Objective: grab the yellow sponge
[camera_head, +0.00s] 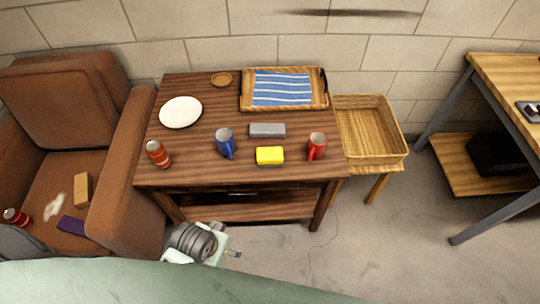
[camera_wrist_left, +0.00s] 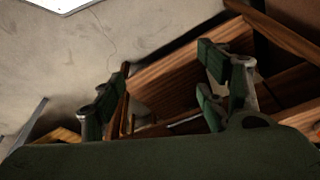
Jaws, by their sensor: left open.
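The yellow sponge (camera_head: 270,156) lies near the front edge of the dark wooden table, in the head view. It sits between a blue mug (camera_head: 224,143) and a red mug (camera_head: 316,146), just in front of a grey block (camera_head: 267,130). My left gripper (camera_head: 229,240) is low in front of the table, below and apart from the sponge. In the left wrist view the left gripper (camera_wrist_left: 166,78) is open and empty, facing the table's lower woodwork; the sponge does not show there. My right gripper is not in view.
The table (camera_head: 200,174) also holds a white plate (camera_head: 181,112), an orange can (camera_head: 158,154) and a wooden tray (camera_head: 247,92) with a striped cloth. A brown armchair (camera_head: 127,190) stands left, a wicker basket (camera_head: 372,135) right. Floor (camera_head: 350,240) at the front right is clear.

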